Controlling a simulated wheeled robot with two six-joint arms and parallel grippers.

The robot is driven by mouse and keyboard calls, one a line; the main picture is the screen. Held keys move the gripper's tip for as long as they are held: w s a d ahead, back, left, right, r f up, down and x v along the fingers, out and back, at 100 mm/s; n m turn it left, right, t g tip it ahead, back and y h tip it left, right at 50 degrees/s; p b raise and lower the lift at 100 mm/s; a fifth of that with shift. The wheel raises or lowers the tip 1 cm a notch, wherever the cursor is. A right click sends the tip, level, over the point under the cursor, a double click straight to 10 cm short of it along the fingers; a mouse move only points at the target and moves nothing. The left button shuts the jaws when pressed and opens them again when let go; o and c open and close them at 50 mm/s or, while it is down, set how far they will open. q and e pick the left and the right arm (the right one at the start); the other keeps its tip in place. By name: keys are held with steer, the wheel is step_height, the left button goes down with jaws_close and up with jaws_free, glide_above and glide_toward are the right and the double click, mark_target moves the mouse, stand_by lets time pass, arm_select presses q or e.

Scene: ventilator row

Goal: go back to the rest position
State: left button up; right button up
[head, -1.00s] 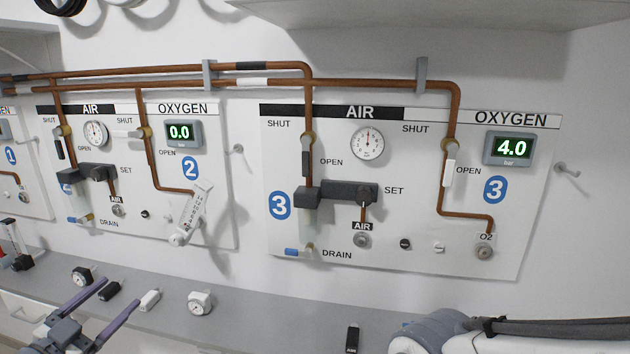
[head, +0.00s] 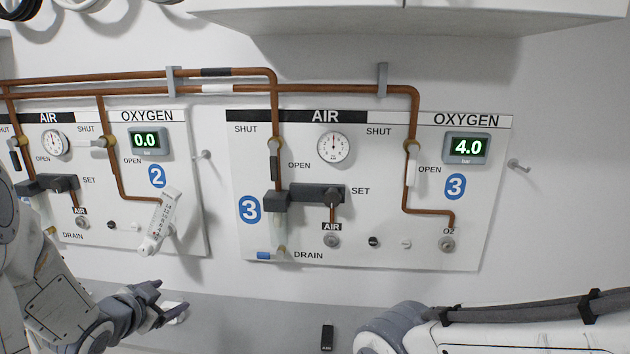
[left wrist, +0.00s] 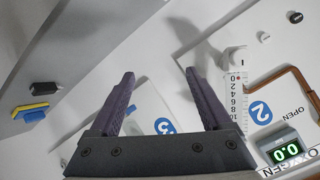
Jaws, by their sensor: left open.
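My left gripper (head: 172,294) is at the lower left of the head view, in front of the grey shelf and below panel 2. Its jaws are open and nothing shows between them. In the left wrist view the two dark fingers (left wrist: 160,80) stand wide apart, with the wall panels behind them. My left arm comes in from the left edge and hides part of panel 2's left side. My right arm (head: 520,330) crosses the lower right corner; its gripper is out of the picture.
The grey shelf (head: 260,312) runs along the bottom, with a small black block (head: 327,337) on it. A white flowmeter (head: 160,222) sticks out from panel 2 above my left gripper. Panel 3 (head: 370,235) has knobs and pipes. A cabinet (head: 400,18) overhangs at the top.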

arm_select(q)
steer(key=s+d+g, duration=0.3)
steer(key=d+g, duration=0.1)
steer(key=d, duration=0.8)
steer(key=s+d+g, duration=0.2)
steer(key=s+d, duration=0.3)
steer(key=s, duration=0.3)
steer(key=s+d+r+g+p, duration=0.1)
steer(key=s+d+g, duration=0.2)
steer(key=s+d, duration=0.2)
steer(key=s+d+g+p, duration=0.1)
steer(key=s+d, duration=0.4)
steer(key=s, duration=0.7)
steer(key=shift+r+m+g+h, duration=0.15)
steer(key=shift+m+g+h, duration=0.2)
steer(key=shift+g, duration=0.55)
steer(key=shift+w, duration=0.1)
